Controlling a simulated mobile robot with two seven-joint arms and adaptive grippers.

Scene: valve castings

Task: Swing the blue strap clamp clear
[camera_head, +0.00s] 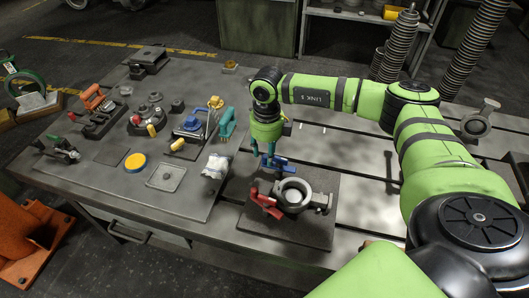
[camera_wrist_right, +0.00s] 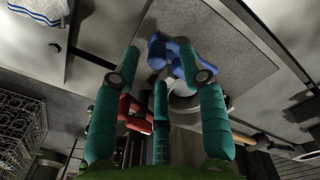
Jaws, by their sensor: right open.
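The blue strap clamp (camera_head: 278,162) sits at the back edge of a grey valve casting (camera_head: 296,192) on a dark plate (camera_head: 310,233). My right gripper (camera_head: 270,153) points down just above the clamp, with its teal fingers apart. In the right wrist view the blue clamp (camera_wrist_right: 176,58) lies between and beyond the spread fingertips (camera_wrist_right: 161,66). I cannot tell whether any finger touches it. A red clamp (camera_head: 264,202) sits at the casting's left side; it also shows in the wrist view (camera_wrist_right: 130,110), partly behind the fingers. My left gripper is not in view.
A dark mat to the left holds several tools and clamps, a yellow disc (camera_head: 135,162) and a clear-lidded box (camera_head: 165,177). A white cloth (camera_head: 216,166) lies left of the casting. Another casting (camera_head: 478,122) stands at the back right. The slotted table between is mostly clear.

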